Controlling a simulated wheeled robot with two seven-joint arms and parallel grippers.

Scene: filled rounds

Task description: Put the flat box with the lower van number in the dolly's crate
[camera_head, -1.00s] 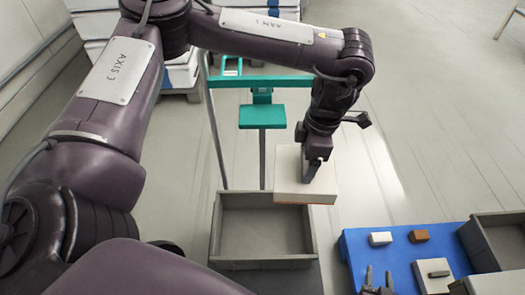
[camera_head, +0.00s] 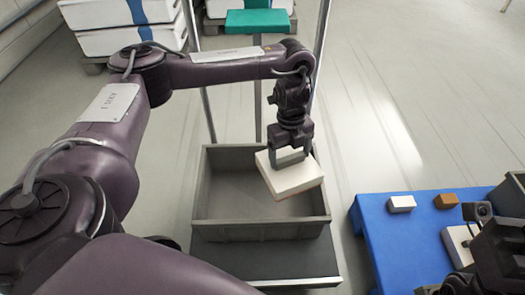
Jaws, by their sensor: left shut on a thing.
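My left gripper (camera_head: 291,158) is shut on a flat box (camera_head: 293,180) with a pale top, gripping it at its far part. The box hangs turned and a little tilted over the right side of the dolly's grey crate (camera_head: 262,231). The crate's visible floor is bare; the box hides part of its right side. A second pale flat box (camera_head: 456,240) lies on the blue table at the right, partly covered by my right arm. No van number is readable on either box. My right gripper is at the lower right corner, its fingers not clearly visible.
The blue table (camera_head: 390,245) also bears a small white block (camera_head: 401,204) and a small brown block (camera_head: 446,201). A grey bin (camera_head: 510,200) stands at its right edge. Stacked white crates (camera_head: 125,38) stand at the back left.

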